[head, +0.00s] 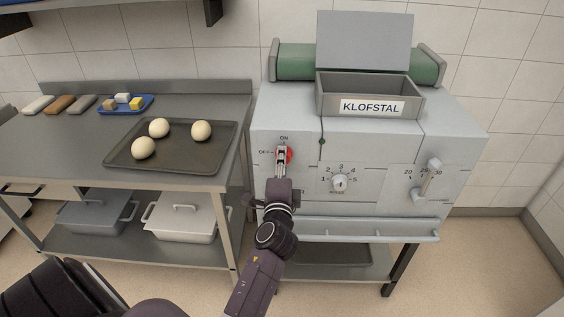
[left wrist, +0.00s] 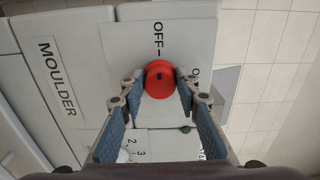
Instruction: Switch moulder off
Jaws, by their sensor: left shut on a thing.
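The moulder (head: 370,150) is a pale grey machine with a front panel. Its red switch knob (head: 290,154) has an ON mark above it and an OFF mark to its left. My left gripper (head: 282,153) reaches the panel from below and is shut on the knob, hiding part of it. In the left wrist view the red knob (left wrist: 159,80) sits between the fingertips of my left gripper (left wrist: 161,86), with the OFF mark above it. A small dark mark shows on the knob; I cannot tell which way it points. My right gripper is not in view.
A numbered dial (head: 340,183) and a lever (head: 428,180) are on the panel right of the knob. A ledge (head: 350,230) juts out below. A steel table (head: 75,145) on the left bears a dark tray (head: 183,167) with three dough balls.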

